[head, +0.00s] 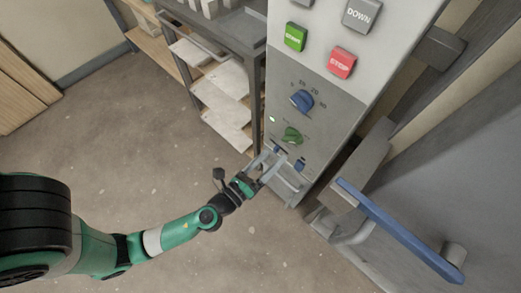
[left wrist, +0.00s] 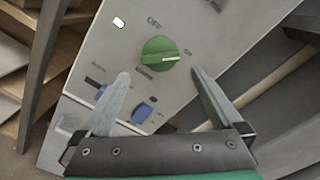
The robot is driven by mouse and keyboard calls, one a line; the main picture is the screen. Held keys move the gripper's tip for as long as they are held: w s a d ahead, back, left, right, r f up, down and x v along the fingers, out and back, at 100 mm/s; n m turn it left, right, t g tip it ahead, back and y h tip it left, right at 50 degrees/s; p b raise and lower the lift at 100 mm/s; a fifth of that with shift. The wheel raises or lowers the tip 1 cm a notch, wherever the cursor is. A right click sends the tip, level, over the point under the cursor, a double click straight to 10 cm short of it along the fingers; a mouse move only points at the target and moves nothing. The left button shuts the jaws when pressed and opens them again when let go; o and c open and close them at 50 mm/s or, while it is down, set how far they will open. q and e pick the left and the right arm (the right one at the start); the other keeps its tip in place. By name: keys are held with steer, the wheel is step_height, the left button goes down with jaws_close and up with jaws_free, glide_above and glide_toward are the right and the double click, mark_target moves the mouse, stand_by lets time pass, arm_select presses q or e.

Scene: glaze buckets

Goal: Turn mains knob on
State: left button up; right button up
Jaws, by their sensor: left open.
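The green knob (head: 292,135) sits on the lower part of the grey control panel (head: 330,100). In the left wrist view the green knob (left wrist: 159,54) has a pale pointer line toward the right, and the word OFF is printed above it. My left gripper (head: 271,163) is open in front of the panel, just below the knob in the head view. In the left wrist view its two fingertips (left wrist: 160,80) lie either side of and slightly below the knob, with nothing between them held. I cannot tell whether a finger touches the panel. My right gripper is not in view.
Above the knob are a blue dial (head: 302,100), a red STOP button (head: 341,64) and a green button (head: 295,37). A small blue switch (left wrist: 141,113) is below it. A long blue handle (head: 400,230) juts out at right. A metal rack (head: 222,90) stands left.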

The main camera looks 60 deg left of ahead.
arm_select(q)
steer(key=v, duration=0.4)
steer(key=shift+s, duration=0.3)
